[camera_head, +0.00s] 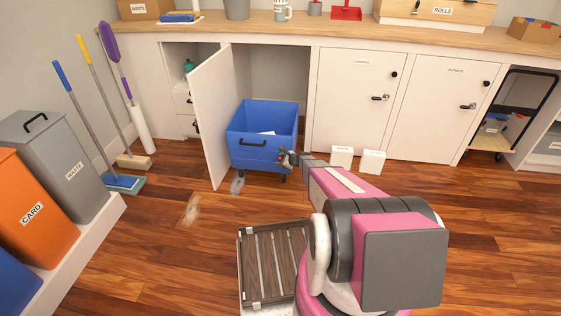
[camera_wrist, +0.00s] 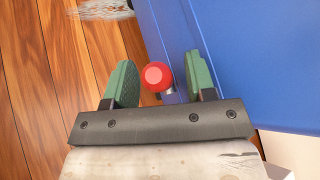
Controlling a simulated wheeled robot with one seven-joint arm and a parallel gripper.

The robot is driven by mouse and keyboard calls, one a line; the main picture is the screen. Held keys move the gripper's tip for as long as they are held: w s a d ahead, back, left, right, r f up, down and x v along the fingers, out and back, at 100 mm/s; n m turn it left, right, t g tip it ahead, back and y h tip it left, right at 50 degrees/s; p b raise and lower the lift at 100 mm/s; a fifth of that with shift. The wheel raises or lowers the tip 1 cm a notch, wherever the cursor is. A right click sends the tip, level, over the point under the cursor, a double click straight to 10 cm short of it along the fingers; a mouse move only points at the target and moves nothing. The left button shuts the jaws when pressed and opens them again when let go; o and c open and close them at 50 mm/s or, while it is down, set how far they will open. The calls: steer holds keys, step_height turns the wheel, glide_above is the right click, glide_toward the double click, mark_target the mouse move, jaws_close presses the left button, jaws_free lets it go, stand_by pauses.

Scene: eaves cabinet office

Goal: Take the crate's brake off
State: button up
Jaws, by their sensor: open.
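The blue crate (camera_head: 262,155) stands on small wheels on the wooden floor, partly in an open cabinet bay. It has a dark handle on its front and some light item inside. My gripper (camera_head: 289,158) is at the crate's lower right front corner. In the wrist view my gripper (camera_wrist: 160,85) is open, with its two green fingers on either side of a round red knob (camera_wrist: 158,76). The knob sits beside the crate's blue wall (camera_wrist: 235,60), between the fingers, with a gap to the left one. I cannot tell whether the right finger touches the knob or the wall.
An open white cabinet door (camera_head: 213,120) stands just left of the crate. Two small white boxes (camera_head: 357,160) stand on the floor to its right. Grey smudges (camera_head: 192,210) mark the floor in front. Brooms and bins line the left wall.

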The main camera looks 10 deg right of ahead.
steer(key=v, duration=1.1)
steer(key=shift+a, duration=0.1)
